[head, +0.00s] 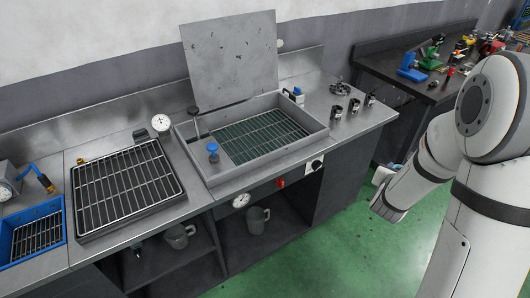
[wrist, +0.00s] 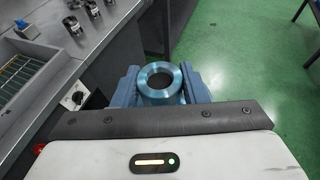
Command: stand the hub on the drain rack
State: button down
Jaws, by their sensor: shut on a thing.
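The hub is a shiny blue-tinted metal ring (wrist: 161,97) with a dark round bore. It shows only in the wrist view, clamped between the two blue-grey fingers of my gripper (wrist: 160,80). Its bore faces the wrist camera and its far end is hidden. In the head view my arm hangs at the right, over the green floor beyond the bench's right end; its jaws and the hub are not visible there. A wire rack over a dark tray (head: 78,205), which looks like the drain rack, lies empty on the left part of the bench, far from my gripper.
A basin (head: 205,178) with a grid and raised lid (head: 232,58) stands mid-bench. A blue tray (head: 20,259) with a grid is far left. Several dark cylinders (head: 353,107) stand at the bench's right end. A dark table (head: 400,78) with coloured parts stands behind.

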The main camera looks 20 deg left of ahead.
aim_at(128, 171)
jog(key=u, duration=1.6)
jog(key=i, duration=0.8)
